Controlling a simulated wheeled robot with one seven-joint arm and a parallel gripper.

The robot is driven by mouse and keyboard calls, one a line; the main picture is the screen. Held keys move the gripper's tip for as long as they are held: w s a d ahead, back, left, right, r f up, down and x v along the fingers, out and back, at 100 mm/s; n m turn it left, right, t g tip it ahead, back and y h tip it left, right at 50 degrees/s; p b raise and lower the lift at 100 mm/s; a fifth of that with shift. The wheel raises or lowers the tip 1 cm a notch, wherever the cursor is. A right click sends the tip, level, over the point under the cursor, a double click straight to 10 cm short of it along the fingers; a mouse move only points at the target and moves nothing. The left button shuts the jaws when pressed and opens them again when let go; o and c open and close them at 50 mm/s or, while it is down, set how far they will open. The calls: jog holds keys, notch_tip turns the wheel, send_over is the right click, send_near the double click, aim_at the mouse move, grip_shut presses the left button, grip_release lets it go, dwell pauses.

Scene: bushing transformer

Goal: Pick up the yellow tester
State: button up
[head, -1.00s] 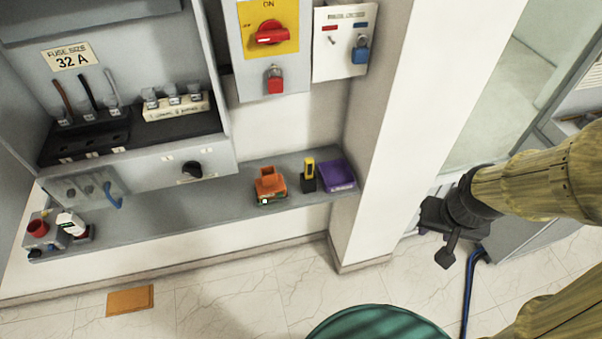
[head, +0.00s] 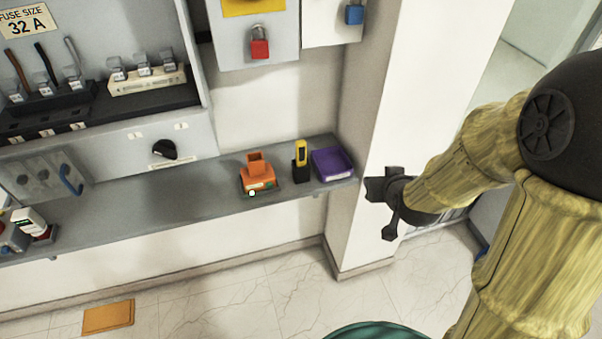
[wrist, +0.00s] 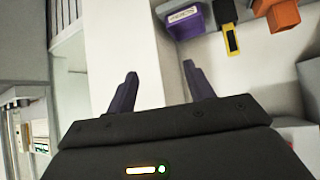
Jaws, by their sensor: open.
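The yellow tester (head: 301,152) stands upright in a black holder (head: 301,173) on the grey shelf (head: 205,197), between an orange device and a purple tray. In the wrist view the tester (wrist: 232,40) shows at the upper right, beyond my fingers. My gripper (head: 370,188) is in front of the white pillar, to the right of the shelf end and apart from the tester. In the wrist view my gripper (wrist: 158,85) has its two fingers spread, with nothing between them.
The orange device (head: 257,176) is left of the tester and the purple tray (head: 332,163) right of it, both close. The white pillar (head: 385,130) stands at the shelf's right end. A grey fuse cabinet (head: 100,150) is above the shelf at left.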

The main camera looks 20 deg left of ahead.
jog(key=w+a+f+n+t+y+b, duration=0.1)
jog(key=a+f+n+t+y+b, duration=0.2)
jog(key=a+f+b, duration=0.8)
jog(key=a+t+y+b, duration=0.2)
jog(key=a+y+b, duration=0.2)
jog(key=shift+w+f+t, duration=0.15)
jog(key=shift+w+t, duration=0.15)
jog(key=shift+w, duration=0.05)
jog(key=shift+w+a, duration=0.1)
